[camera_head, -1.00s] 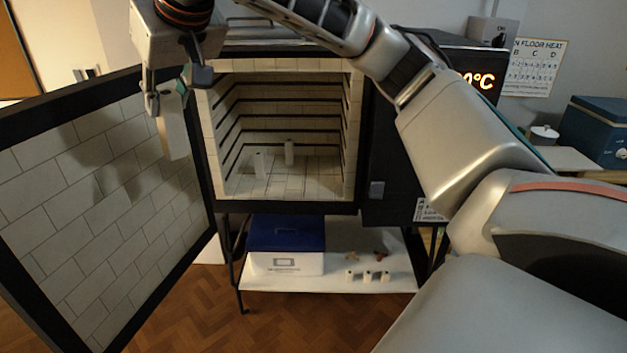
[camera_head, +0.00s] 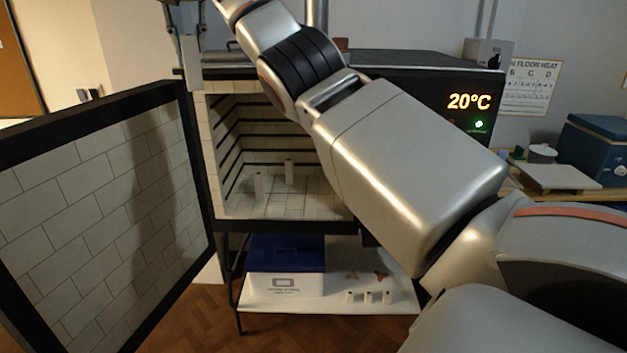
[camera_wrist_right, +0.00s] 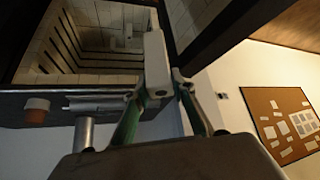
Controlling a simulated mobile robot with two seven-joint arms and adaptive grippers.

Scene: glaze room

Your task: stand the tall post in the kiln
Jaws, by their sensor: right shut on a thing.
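My right gripper (camera_head: 188,38) is at the top left of the head view, shut on a tall pale post (camera_head: 193,72). The post hangs below the fingers, near the kiln's upper left front corner and the door's top edge. In the right wrist view the post (camera_wrist_right: 156,62) sits between the two fingers (camera_wrist_right: 158,88). The kiln (camera_head: 285,212) is open at the front. Two pale posts stand apart on its floor, one nearer the front (camera_head: 259,187) and one further back (camera_head: 289,173). My right arm hides the opening's upper right. My left gripper is not in view.
The tiled kiln door (camera_head: 100,215) stands open on the left. Below the kiln, a white shelf (camera_head: 330,298) carries a blue-lidded box (camera_head: 286,268) and several short posts (camera_head: 368,296).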

